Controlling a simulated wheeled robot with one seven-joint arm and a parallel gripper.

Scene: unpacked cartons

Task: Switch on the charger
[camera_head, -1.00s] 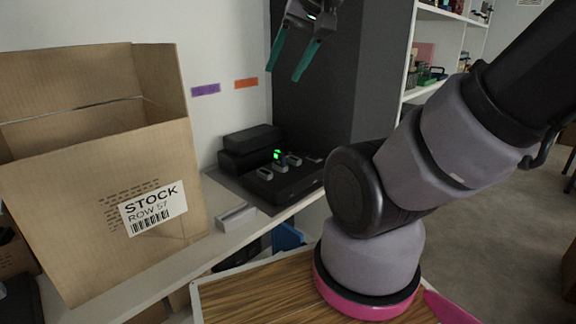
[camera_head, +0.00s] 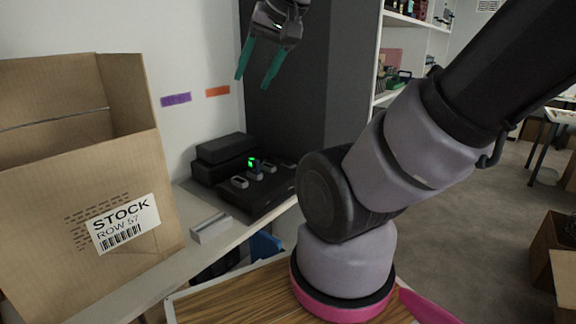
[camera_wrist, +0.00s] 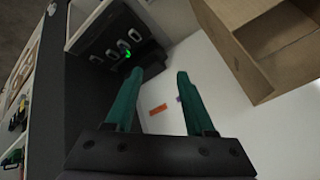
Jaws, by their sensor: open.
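The charger looks to be the low black unit (camera_head: 255,206) on the shelf against the wall. Several small grey pieces, which look like switches, stand on its top. A green light (camera_head: 251,162) glows among them. In the wrist view the black unit (camera_wrist: 97,38) is at the upper left, with the green light (camera_wrist: 127,54) just beyond my left finger. My gripper (camera_head: 253,82) has two teal fingers, spread apart and empty, high above the unit and apart from it. The fingers also show in the wrist view (camera_wrist: 160,75).
A large open carton (camera_head: 60,200) marked STOCK stands left of the unit. A small grey block (camera_head: 211,228) lies on the shelf between them. A dark panel (camera_head: 300,100) rises behind the unit's right side. Purple (camera_head: 176,99) and orange (camera_head: 217,91) strips mark the wall.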

